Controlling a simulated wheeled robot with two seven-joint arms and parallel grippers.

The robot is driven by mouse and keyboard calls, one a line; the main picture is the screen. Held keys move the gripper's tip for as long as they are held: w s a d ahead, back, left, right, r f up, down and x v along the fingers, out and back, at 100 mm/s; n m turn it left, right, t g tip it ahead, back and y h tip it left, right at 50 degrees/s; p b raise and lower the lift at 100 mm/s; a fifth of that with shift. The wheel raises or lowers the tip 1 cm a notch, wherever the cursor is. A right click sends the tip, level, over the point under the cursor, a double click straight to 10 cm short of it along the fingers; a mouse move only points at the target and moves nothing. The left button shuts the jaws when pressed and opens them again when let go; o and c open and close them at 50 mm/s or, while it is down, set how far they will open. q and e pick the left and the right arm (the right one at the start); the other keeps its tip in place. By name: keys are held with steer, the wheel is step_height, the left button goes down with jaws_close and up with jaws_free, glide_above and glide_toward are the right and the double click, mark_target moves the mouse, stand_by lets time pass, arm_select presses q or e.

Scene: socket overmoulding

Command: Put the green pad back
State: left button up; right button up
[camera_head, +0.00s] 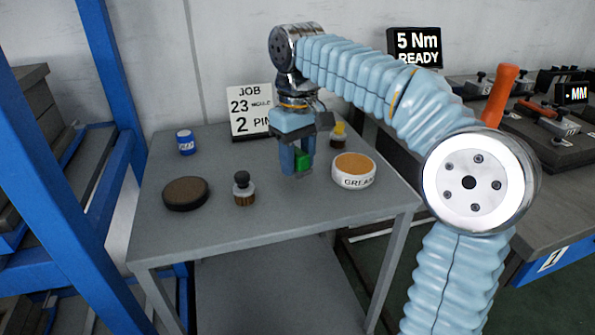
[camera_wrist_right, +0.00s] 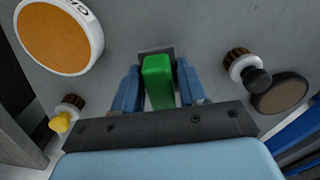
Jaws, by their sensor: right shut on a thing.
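The green pad (camera_head: 304,160) is between the blue fingers of my right gripper (camera_head: 297,162), which is shut on it over the grey table. In the right wrist view the green block (camera_wrist_right: 158,82) stands between the two fingers of the right gripper (camera_wrist_right: 158,74). A grey piece (camera_wrist_right: 155,49) shows just beyond the pad's far end. I cannot tell whether the pad touches it or the table. My left gripper is not in view.
On the table (camera_head: 240,222) stand a grease tub (camera_head: 355,170), a yellow-topped bottle (camera_head: 338,135), a black-topped bottle (camera_head: 243,188), a dark round pad (camera_head: 186,193), a blue tin (camera_head: 186,142) and a job card (camera_head: 250,112). The table's front is clear.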

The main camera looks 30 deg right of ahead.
mark_target(298, 171)
steer(key=shift+f+b, duration=0.3)
steer(key=shift+f, duration=1.35)
steer(key=o, duration=1.1)
steer(key=shift+f, duration=0.1)
step_height(298, 171, up, 12)
steer(key=p, duration=0.3)
steer(key=shift+w, duration=0.1)
